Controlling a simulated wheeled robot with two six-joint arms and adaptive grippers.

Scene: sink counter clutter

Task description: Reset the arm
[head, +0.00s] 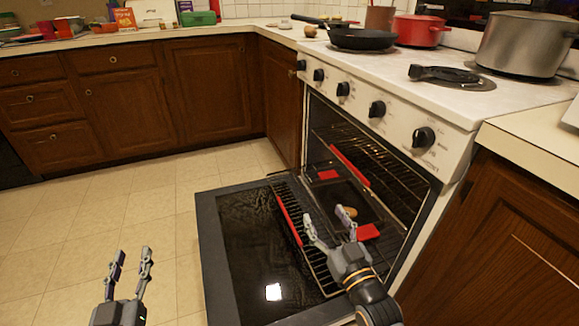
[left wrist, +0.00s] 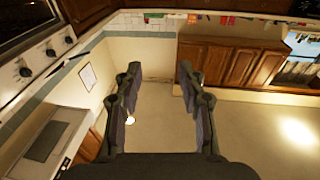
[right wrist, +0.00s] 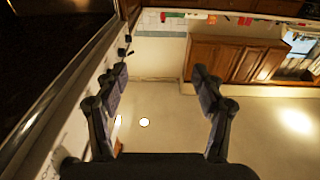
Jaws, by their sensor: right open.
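My left gripper (head: 132,264) is open and empty, low over the floor at the left in the head view. Its two spread fingers (left wrist: 160,90) show nothing between them in the left wrist view. My right gripper (head: 330,225) is open, in front of the oven opening and over the lowered door in the head view. Its spread fingers (right wrist: 160,90) are also empty in the right wrist view. Behind it, a dark tray (head: 350,196) with red handles and a small round brownish item (head: 347,212) sits in the oven.
The oven door (head: 245,240) is lowered, and a rack (head: 300,245) is pulled partly out over it. A black pan (head: 362,39), a red pot (head: 420,30) and a large steel pot (head: 523,44) stand on the stove. The floor (head: 130,215) at left is clear.

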